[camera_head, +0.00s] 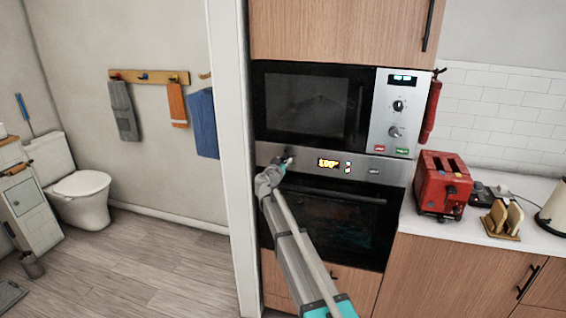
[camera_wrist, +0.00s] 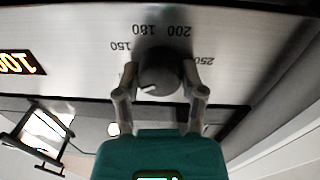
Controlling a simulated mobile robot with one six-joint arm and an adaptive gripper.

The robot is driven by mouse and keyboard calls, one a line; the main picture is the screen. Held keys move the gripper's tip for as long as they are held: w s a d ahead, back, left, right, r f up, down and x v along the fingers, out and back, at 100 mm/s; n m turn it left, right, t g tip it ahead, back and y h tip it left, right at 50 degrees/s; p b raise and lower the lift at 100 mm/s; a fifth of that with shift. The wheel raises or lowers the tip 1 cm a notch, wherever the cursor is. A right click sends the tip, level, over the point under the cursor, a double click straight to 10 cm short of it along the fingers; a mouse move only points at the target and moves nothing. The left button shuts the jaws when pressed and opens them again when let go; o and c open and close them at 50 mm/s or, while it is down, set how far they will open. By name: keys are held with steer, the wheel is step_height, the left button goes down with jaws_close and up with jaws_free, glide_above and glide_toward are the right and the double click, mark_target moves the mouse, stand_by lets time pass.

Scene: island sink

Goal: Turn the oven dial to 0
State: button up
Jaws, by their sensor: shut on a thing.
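The oven dial (camera_wrist: 160,73) is a dark round knob on the oven's silver panel. My gripper (camera_wrist: 160,80) is shut on it, one finger on each side. Upside-down numbers 150, 180, 200 and 250 show around the dial in the wrist view. A short white mark on the dial points down and left in that view. In the head view my gripper (camera_head: 272,176) is at the left of the oven panel (camera_head: 310,161) and mostly hides the dial. The lit display (camera_head: 328,162) glows orange; in the wrist view it seems to read 100 (camera_wrist: 18,63), upside down.
The oven door handle (camera_head: 350,196) runs just below the panel. A microwave (camera_head: 310,105) sits above. A second panel knob (camera_head: 374,171) is right of the display. A red toaster (camera_head: 440,185) stands on the counter at right. Open floor (camera_head: 150,260) lies at left.

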steer(key=shift+n, duration=0.5)
steer(key=n, duration=0.5)
steer(key=shift+n, duration=0.3)
steer(key=n, duration=0.5)
steer(key=shift+n+b, duration=0.3)
steer(key=shift+b, duration=0.1)
steer(key=o, duration=1.1)
steer(key=shift+f, duration=0.1)
steer(key=shift+o, duration=0.2)
steer(key=shift+m, duration=0.4)
